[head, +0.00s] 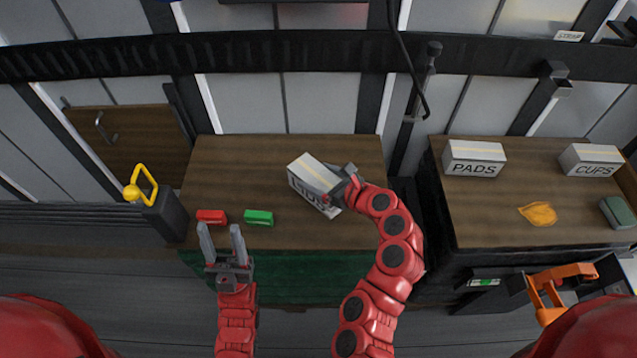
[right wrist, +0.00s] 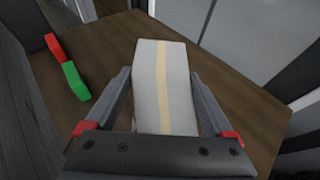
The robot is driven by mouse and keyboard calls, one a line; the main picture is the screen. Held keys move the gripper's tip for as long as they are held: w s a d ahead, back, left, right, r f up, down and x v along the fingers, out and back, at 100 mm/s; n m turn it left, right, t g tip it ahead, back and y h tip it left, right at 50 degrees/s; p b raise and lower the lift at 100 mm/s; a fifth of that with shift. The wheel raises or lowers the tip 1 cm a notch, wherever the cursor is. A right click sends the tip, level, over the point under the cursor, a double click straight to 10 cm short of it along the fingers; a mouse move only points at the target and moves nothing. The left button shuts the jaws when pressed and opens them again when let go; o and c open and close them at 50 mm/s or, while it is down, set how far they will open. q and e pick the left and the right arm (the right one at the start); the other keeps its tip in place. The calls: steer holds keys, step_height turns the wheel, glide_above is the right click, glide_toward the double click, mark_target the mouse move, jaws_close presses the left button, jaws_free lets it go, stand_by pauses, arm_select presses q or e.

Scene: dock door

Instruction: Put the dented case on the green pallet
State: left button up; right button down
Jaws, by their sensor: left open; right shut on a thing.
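My right gripper (head: 343,184) is shut on a white case (head: 316,182) with a tan tape strip and dark lettering, partly hidden and hard to read. In the right wrist view the case (right wrist: 165,75) sits between the two fingers. It is turned at an angle over the left table; I cannot tell whether it touches the top. No dent shows clearly on it. Two more white cases, marked PADS (head: 473,160) and CUPS (head: 592,161), stand on the right table. My left gripper (head: 221,232) is open and empty at the left table's front edge. A dark green surface (head: 290,283) shows below that edge; I cannot tell if it is the pallet.
A red block (head: 211,217) and a green block (head: 258,218) lie on the left table (head: 235,165) near its front. A yellow-handled post (head: 160,212) stands left.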

steer(key=shift+f, duration=1.6)
jaws_free()
steer(key=shift+f, duration=0.1)
steer(key=b+v, duration=0.1)
steer(key=v, duration=1.1)
steer(key=shift+s, duration=0.1)
